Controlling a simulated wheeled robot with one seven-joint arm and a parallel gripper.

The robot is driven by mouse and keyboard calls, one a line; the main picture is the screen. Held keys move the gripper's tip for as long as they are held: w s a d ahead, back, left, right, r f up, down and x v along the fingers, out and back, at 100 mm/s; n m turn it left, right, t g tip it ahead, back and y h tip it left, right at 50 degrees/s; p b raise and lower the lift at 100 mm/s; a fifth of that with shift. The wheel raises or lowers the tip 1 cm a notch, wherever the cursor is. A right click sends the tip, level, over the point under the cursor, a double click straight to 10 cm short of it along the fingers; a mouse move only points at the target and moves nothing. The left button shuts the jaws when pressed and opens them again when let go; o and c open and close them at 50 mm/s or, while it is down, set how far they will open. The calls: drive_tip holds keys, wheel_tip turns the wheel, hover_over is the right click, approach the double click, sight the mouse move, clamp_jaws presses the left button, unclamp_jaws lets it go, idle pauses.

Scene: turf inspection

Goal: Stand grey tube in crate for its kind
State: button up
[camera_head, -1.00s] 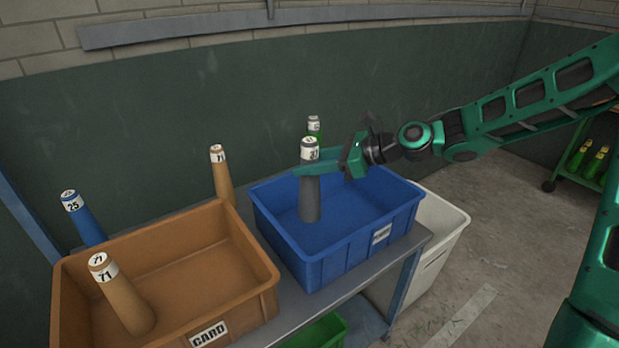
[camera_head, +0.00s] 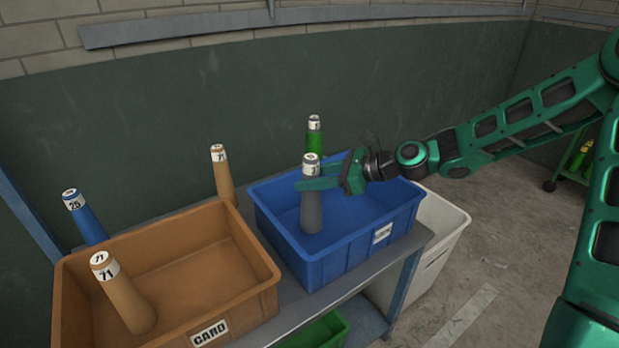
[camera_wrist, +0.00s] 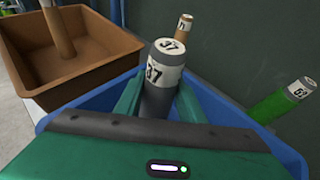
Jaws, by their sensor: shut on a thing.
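The grey tube (camera_head: 312,205) has a white label at its top; the wrist view shows the number 37 on it. It is upright inside the blue crate (camera_head: 340,259), near the crate's left side. My gripper (camera_head: 318,178) is shut on the grey tube just below its label. In the wrist view the fingers lie on both sides of the tube (camera_wrist: 157,101). The blue crate has a white label on its front, too small to read. The crate wall hides nothing of the tube's visible lower end, but contact with the floor is hard to tell.
A brown crate (camera_head: 256,303) labelled CARD stands to the left, holding a brown tube (camera_head: 130,303). A blue tube (camera_head: 89,226), another brown tube (camera_head: 224,178) and a green tube (camera_head: 315,144) stand behind the crates. A white bin (camera_head: 447,240) stands at right.

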drive_tip(key=shift+f, duration=0.3)
drive_tip(key=o, duration=1.3)
drive_tip(key=shift+r, duration=0.4)
drive_tip(key=v, duration=1.2)
drive_tip(key=shift+r, duration=0.2)
